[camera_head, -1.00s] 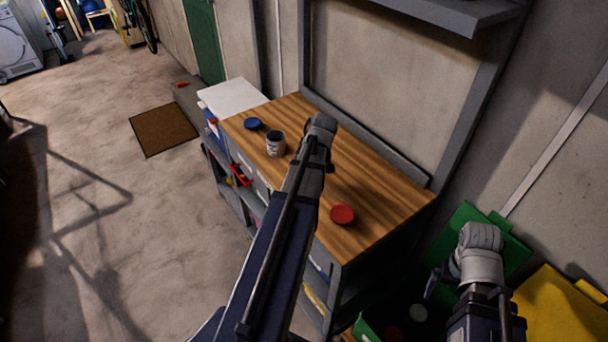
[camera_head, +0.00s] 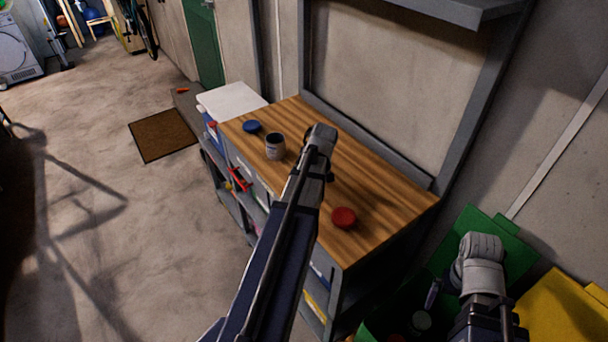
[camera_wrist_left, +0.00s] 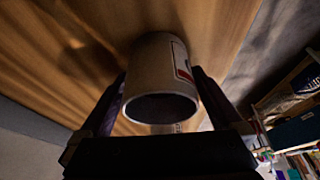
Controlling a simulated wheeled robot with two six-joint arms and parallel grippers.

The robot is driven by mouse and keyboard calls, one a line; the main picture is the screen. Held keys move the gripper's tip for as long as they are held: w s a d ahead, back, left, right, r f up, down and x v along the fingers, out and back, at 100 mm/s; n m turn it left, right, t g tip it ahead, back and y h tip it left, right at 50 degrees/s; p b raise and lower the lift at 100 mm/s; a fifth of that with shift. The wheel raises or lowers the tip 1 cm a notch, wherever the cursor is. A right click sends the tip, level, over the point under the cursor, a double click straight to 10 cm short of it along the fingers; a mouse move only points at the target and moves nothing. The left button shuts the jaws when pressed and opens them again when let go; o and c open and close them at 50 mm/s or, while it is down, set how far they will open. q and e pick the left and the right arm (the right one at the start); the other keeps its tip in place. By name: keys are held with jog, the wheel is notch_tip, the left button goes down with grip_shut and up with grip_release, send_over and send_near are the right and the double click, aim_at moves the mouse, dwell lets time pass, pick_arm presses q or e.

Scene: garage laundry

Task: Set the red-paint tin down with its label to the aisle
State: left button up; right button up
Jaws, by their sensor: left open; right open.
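In the left wrist view a pale tin (camera_wrist_left: 155,78) stands between the two fingers of my left gripper (camera_wrist_left: 160,95), which is open around it. Its dark round end faces the camera and a red-edged label shows on its right side. Whether the fingers touch it I cannot tell. My right gripper (camera_head: 432,294), partly seen, is open by the green bin.
A red lid (camera_head: 343,218) and a blue lid (camera_head: 251,126) lie on the worktop. A green bin (camera_head: 495,238) and a yellow bin (camera_head: 565,312) stand at the right. The aisle floor (camera_head: 110,230) left of the bench is clear, with a brown mat (camera_head: 162,135).

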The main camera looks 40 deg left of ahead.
pick_arm(q)
jog(key=shift+p+v, duration=0.75)
jog(key=shift+v, duration=0.05)
jog(key=p+v, duration=1)
jog(key=shift+r, duration=0.4)
jog(key=shift+f, duration=0.1)
jog(key=b+x, duration=1.1)
jog(key=x, duration=0.1)
jog(key=shift+f+b, duration=0.1)
jog(key=shift+b, duration=0.2)
